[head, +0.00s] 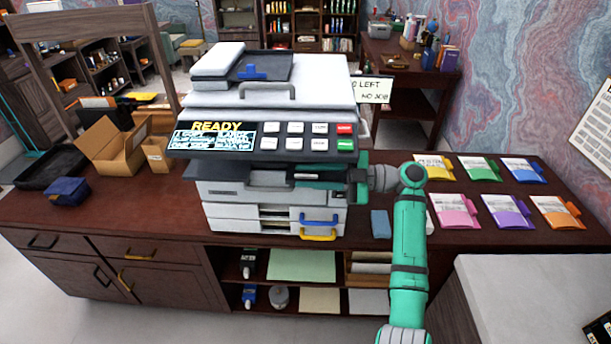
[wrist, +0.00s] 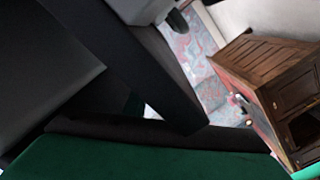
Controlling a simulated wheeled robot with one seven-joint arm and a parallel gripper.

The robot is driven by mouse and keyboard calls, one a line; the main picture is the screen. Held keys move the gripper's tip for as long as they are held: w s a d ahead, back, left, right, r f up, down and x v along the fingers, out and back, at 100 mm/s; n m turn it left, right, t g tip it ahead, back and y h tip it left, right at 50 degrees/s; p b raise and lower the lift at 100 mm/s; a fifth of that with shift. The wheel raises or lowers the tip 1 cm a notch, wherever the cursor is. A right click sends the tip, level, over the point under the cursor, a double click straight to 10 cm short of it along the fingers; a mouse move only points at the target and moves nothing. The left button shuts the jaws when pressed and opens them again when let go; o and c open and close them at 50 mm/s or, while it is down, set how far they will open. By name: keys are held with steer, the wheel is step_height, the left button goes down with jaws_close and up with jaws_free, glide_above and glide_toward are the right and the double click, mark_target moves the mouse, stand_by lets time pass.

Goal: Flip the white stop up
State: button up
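The white copier (head: 270,95) stands on the desk, with a dark slot under its button panel. My gripper (head: 312,178) reaches into this slot from the right, pointing left. Its fingertips are mostly hidden in the shade, and I cannot tell whether they are apart or touch anything. A small pale strip shows in the slot beside the gripper; I cannot tell whether it is the white stop. A grey, dark-edged tray part (head: 270,178) lies left of the gripper. The wrist view shows dark surfaces close up and green at the bottom; no stop is clear there.
Paper drawers with a blue handle (head: 320,218) and a yellow handle (head: 318,235) are below the slot. A cardboard box (head: 112,148) stands left on the desk (head: 130,215). Several colored packets, including a pink one (head: 456,211), lie on the right. A blue block (head: 380,224) lies beside the copier.

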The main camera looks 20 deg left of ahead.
steer(key=shift+s+a, duration=0.1)
steer(key=shift+a, duration=0.25)
jaws_close()
steer(key=m, duration=0.2)
steer(key=w+m, duration=0.1)
steer(key=m, duration=0.1)
steer(key=shift+a+r, duration=0.15)
steer(key=shift+a, duration=0.05)
steer(key=shift+w+m, duration=0.25)
steer(key=shift+m, duration=0.75)
steer(key=shift+w+m, duration=0.25)
steer(key=shift+m, duration=0.75)
